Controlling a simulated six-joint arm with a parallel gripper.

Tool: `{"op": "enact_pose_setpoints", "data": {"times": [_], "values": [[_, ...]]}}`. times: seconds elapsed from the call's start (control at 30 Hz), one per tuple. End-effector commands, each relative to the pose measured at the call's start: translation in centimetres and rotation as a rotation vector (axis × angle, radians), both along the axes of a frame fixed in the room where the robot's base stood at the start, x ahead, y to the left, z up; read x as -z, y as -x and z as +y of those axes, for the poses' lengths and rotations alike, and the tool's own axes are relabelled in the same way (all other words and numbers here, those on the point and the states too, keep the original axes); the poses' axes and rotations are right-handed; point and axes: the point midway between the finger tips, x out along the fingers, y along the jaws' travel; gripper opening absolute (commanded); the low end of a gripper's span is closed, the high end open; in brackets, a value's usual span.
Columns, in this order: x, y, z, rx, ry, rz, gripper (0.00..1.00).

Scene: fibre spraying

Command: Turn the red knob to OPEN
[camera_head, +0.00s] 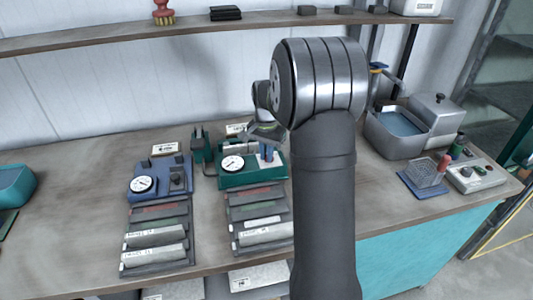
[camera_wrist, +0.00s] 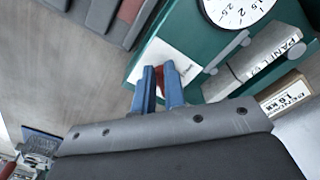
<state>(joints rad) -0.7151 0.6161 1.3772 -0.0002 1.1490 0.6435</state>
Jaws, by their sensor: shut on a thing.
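The red knob (camera_wrist: 159,76) shows as a small red piece between the blue fingers of my gripper (camera_wrist: 166,84) in the wrist view. My gripper is shut on it, and the fingers hide most of it. The knob sits by a white label plate (camera_wrist: 178,58) on a green unit (camera_wrist: 200,25) with a round dial (camera_wrist: 236,8). In the head view my gripper (camera_head: 267,153) is over the right part of the green unit (camera_head: 235,181), and the knob cannot be made out there. Any OPEN marking is not readable.
A blue unit with a dial (camera_head: 141,184) stands to the left. Racks of rolls (camera_head: 157,238) lie in front of both units. A grey basin (camera_head: 402,130), a wire basket on a blue mat (camera_head: 424,182) and a control box (camera_head: 474,176) are at the right. The bench's left part is mostly clear.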

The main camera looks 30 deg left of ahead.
Motion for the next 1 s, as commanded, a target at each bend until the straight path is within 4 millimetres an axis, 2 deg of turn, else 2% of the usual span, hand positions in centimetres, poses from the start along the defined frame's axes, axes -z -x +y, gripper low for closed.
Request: {"op": "enact_pose_setpoints", "data": {"times": [0.13, 0.17, 0.23, 0.27, 0.53, 0.67, 0.77, 1.0], "values": [[-0.1, -0.1, 0.1, 0.001, -0.003, -0.004, 0.0], [-0.1, -0.1, 0.1, 0.0, -0.003, -0.004, 0.17], [-0.1, -0.1, 0.0, 0.0, -0.002, -0.004, 0.3], [-0.1, -0.1, 0.0, 0.0, -0.002, -0.003, 0.33], [-0.1, 0.0, 0.0, 0.0, -0.001, -0.002, 0.33], [-1.0, -0.1, 0.1, 0.0, -0.002, -0.003, 0.33], [-2.7, -0.1, 0.1, 0.0, -0.004, -0.005, 0.33], [-8.5, -0.1, 0.1, 0.0, -0.004, -0.006, 0.33]]}}
